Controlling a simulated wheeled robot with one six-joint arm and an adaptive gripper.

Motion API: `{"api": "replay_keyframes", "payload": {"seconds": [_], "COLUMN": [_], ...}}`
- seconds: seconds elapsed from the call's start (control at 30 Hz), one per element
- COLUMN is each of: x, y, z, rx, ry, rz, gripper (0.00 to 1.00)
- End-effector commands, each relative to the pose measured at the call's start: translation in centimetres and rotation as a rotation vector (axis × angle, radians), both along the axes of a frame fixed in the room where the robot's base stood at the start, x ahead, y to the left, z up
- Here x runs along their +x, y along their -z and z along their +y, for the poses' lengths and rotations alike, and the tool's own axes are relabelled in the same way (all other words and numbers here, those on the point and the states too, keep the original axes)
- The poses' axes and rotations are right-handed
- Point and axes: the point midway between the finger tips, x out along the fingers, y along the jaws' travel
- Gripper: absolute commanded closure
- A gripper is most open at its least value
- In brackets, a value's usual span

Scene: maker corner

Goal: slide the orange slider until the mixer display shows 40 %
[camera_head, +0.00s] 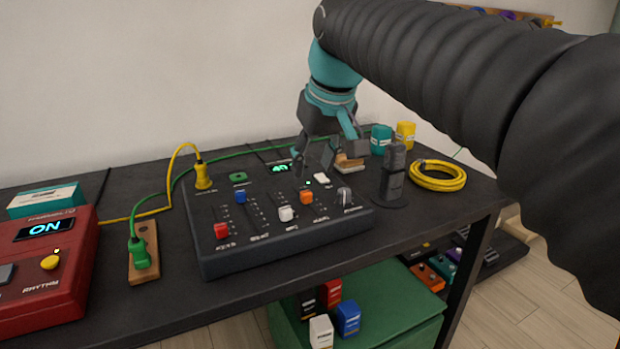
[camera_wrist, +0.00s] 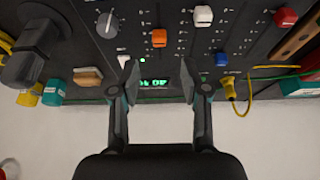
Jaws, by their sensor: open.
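The dark mixer (camera_head: 250,239) lies on the black table. Its orange slider (camera_head: 306,197) stands right of the white slider; the orange slider also shows in the wrist view (camera_wrist: 159,38). The mixer display (camera_head: 280,168) is lit green and seems to read 40; in the wrist view the display (camera_wrist: 154,83) reads upside down as about 40 %. My gripper (camera_head: 315,163) is open and empty above the back edge of the mixer. In the wrist view its fingers (camera_wrist: 158,78) stand either side of the display, apart from the orange slider.
Red (camera_head: 221,231), blue (camera_head: 240,197) and white (camera_head: 286,213) sliders and a grey knob (camera_head: 345,195) share the panel. A dark stand (camera_head: 393,176) and a yellow cable coil (camera_head: 437,175) lie to the right. A red device (camera_head: 45,270) stands left.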

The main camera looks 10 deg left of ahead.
Motion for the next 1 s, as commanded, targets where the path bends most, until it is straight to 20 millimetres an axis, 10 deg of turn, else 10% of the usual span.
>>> {"api": "replay_keyframes", "payload": {"seconds": [0.43,0.77,1.0], "x": [-1.5,-1.6,-4.0], "y": [-4.1,-4.0,-1.1], "z": [-0.9,-1.1,-5.9], "rx": [0.0,0.0,0.007], "ry": [0.0,0.005,0.11], "rz": [0.0,0.0,-0.015], "gripper": [0.54,0.54,0.54]}}
